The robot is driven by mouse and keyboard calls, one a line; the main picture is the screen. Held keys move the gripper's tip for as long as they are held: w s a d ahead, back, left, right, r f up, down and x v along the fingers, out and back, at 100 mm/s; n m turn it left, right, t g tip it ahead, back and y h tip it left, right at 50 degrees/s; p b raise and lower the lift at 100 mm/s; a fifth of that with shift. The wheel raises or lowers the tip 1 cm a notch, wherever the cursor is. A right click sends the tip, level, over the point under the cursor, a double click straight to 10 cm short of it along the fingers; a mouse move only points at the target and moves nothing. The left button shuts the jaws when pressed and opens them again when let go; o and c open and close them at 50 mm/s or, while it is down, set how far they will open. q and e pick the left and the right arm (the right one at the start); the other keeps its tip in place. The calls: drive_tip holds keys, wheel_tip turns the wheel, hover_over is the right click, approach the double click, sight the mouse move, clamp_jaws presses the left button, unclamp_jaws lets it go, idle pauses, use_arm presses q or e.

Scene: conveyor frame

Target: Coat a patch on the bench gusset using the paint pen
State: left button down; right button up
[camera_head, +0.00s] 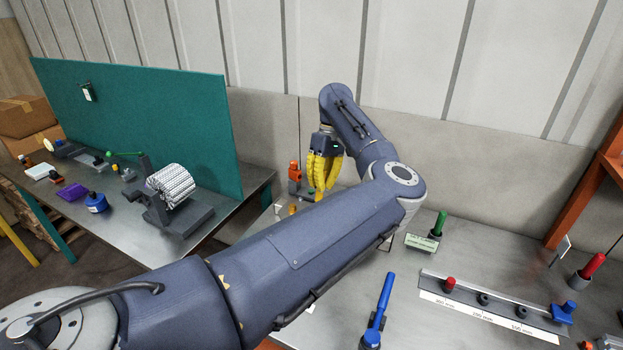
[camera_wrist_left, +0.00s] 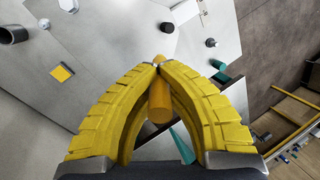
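My left gripper (camera_head: 320,180) is over the back of the grey bench, its yellow fingers pointing down. In the left wrist view its fingertips (camera_wrist_left: 158,66) close together around an orange cylinder (camera_wrist_left: 159,103), which looks like the paint pen. One end of it sits between the fingers and a small tip shows past them. An angled grey metal plate (camera_wrist_left: 218,38) lies beyond the fingertips; I cannot tell whether it is the gusset. Whether the pen touches any surface cannot be seen. My left forearm hides part of the bench in the head view. My right gripper is not in view.
A green pen (camera_head: 440,222) and a red pen (camera_head: 594,264) stand in holders. A blue pen (camera_head: 386,292) is near the front. A marked rail (camera_head: 470,305) lies at right. An orange object (camera_head: 295,170) stands beside the gripper. A teal panel (camera_head: 150,120) rises at left.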

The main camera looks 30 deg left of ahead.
use_arm(q)
drive_tip(key=shift+w+d+f, duration=0.2)
drive_tip(key=shift+d+f, duration=0.25)
drive_tip(key=shift+f, duration=2.25)
